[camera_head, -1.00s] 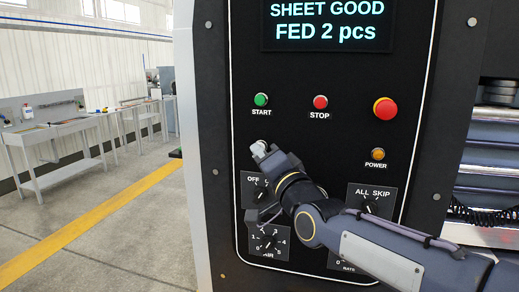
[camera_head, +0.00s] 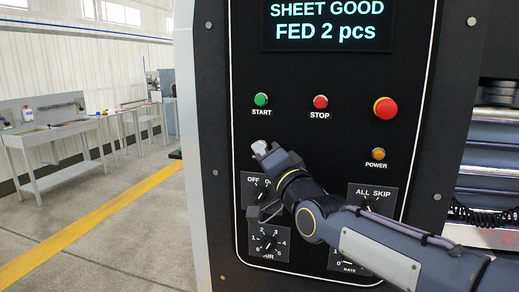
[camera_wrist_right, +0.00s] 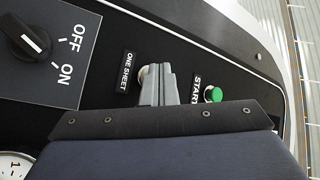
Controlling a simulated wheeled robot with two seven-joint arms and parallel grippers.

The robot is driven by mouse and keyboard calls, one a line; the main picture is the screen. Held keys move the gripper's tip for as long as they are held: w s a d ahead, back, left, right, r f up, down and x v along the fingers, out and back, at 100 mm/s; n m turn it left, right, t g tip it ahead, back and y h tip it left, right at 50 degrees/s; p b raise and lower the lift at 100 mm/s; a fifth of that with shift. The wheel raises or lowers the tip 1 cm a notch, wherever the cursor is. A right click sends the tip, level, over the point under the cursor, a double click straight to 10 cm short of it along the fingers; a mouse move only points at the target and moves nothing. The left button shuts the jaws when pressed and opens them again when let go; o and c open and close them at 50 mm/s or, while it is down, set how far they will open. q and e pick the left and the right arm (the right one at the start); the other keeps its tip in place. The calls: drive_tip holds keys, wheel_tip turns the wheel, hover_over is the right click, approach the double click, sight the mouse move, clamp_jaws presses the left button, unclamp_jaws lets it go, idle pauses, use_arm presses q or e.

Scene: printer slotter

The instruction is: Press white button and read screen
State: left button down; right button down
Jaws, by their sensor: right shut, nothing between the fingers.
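The screen (camera_head: 327,24) at the top of the black control panel reads "SHEET GOOD" and "FED 2 pcs" in pale blue letters. My right gripper (camera_head: 260,147) is shut and empty, with its fingertips at the panel below the green START button. In the right wrist view the shut fingers (camera_wrist_right: 158,72) are beside the ONE SHEET label. A pale round button (camera_wrist_right: 142,76) shows partly behind them, mostly hidden. I cannot tell whether the fingertips touch it or whether it is pressed in. My left gripper is not in view.
The green START button (camera_head: 261,99), red STOP button (camera_head: 320,101), large red knob (camera_head: 385,108) and orange POWER lamp (camera_head: 378,154) are on the panel. An OFF/ON switch (camera_wrist_right: 28,38) and an air dial (camera_head: 269,243) sit lower. Metal rollers are at right; workbenches are far left.

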drive_tip(key=shift+s+a, duration=0.25)
drive_tip(key=shift+s, duration=0.65)
drive_tip(key=shift+s, duration=0.1)
drive_tip(key=s, duration=0.1)
drive_tip(key=s+a+p, duration=0.1)
drive_tip(key=s, duration=0.2)
drive_tip(key=shift+s+a, duration=0.3)
idle(0.4)
